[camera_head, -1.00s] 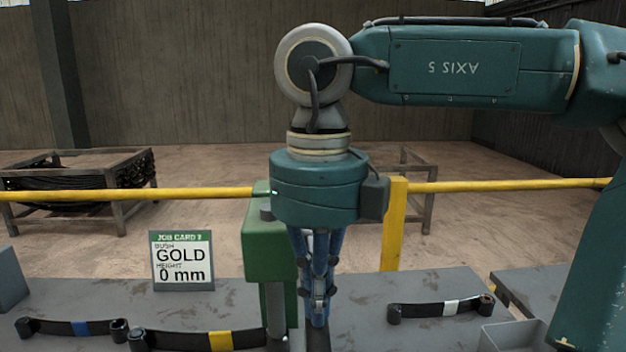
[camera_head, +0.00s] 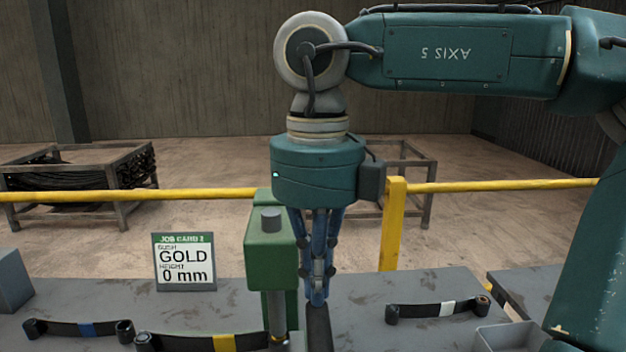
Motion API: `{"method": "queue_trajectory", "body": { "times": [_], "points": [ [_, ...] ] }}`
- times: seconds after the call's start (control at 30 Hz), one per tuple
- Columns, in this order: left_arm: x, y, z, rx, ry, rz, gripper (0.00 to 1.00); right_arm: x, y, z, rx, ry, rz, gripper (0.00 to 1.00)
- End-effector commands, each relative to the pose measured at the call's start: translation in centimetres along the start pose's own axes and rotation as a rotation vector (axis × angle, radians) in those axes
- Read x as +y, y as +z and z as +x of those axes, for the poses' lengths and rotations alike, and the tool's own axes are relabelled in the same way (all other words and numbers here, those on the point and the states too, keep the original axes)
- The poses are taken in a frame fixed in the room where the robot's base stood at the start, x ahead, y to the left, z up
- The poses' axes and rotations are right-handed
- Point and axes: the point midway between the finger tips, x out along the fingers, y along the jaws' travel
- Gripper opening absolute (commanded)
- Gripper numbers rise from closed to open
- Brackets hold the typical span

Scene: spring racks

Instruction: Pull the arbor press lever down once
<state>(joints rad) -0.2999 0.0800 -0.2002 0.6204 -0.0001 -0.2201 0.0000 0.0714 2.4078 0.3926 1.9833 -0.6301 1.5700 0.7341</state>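The green arbor press (camera_head: 270,262) stands on the bench near the bottom middle, with a grey round-topped post on its head and a steel ram below. A dark bar (camera_head: 319,330), which looks like its lever, rises from the bottom edge just right of the press. My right gripper (camera_head: 317,300) points down beside the press, with its blue fingers close together and their tips at the bar's upper end. I cannot tell whether they grip it or only touch it. My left gripper is not in view.
A job card (camera_head: 184,262) reads gold, 0 mm. A grey open bin (camera_head: 505,338) is at the lower right. A yellow rail (camera_head: 500,187) runs behind.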

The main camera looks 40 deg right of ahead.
Motion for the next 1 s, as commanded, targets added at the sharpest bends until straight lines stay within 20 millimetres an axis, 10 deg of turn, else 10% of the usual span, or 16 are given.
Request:
{"method": "queue_trajectory", "body": {
  "times": [0.43,1.0],
  "points": [
    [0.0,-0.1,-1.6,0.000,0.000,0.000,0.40,-0.1,0.3,-1.9,-0.002,-0.001,-0.001,0.00],
    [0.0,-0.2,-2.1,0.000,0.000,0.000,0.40,2.6,-4.4,-3.8,-0.002,0.000,-0.002,0.00]
  ]
}}
